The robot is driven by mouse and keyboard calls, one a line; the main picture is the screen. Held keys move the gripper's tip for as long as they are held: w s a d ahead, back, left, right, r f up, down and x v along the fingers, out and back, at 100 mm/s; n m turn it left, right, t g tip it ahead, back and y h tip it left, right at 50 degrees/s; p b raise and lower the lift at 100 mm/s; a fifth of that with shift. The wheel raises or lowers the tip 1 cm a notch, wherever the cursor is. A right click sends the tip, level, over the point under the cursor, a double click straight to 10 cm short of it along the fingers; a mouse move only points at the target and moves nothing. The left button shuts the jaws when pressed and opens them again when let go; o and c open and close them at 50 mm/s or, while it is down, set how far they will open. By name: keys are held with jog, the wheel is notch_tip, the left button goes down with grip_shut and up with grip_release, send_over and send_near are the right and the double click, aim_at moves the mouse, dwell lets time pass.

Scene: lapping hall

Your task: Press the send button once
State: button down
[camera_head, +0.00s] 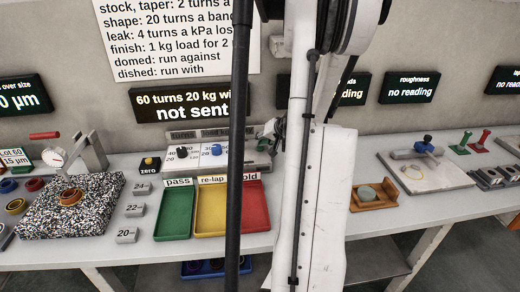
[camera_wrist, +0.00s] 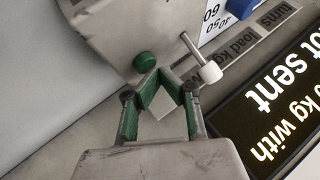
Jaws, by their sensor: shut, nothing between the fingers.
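A round green button (camera_wrist: 145,61) sits on the grey control box (camera_wrist: 115,30) in the wrist view; no label on it is readable. My gripper (camera_wrist: 159,73) is shut and empty, with its green-padded fingertips meeting just beside the button. I cannot tell whether they touch it. In the head view my gripper (camera_head: 270,129) is at the right end of the control box, partly behind my arm, and the button cannot be made out there. The display (camera_head: 190,104) above the box reads "60 turns 20 kg" and "not sent".
A lever with a white knob (camera_wrist: 210,72) stands close to the right of my fingertips. The box has a black knob (camera_head: 182,152) and a blue knob (camera_head: 216,150). Green pass (camera_head: 172,212), yellow re-lap (camera_head: 211,218) and red hold (camera_head: 256,208) trays lie in front.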

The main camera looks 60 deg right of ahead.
aim_at(260, 148)
jog(key=shift+f+b, duration=0.45)
jog(key=shift+f, duration=0.05)
dwell(0.8)
jog(key=shift+r, duration=0.15)
jog(key=shift+r+p, duration=0.5)
jog(key=shift+r, duration=0.3)
jog(key=shift+r, duration=0.1)
jog(key=shift+r+p, duration=1.45)
jog(key=shift+r, duration=1)
jog(key=shift+w+a, duration=0.1)
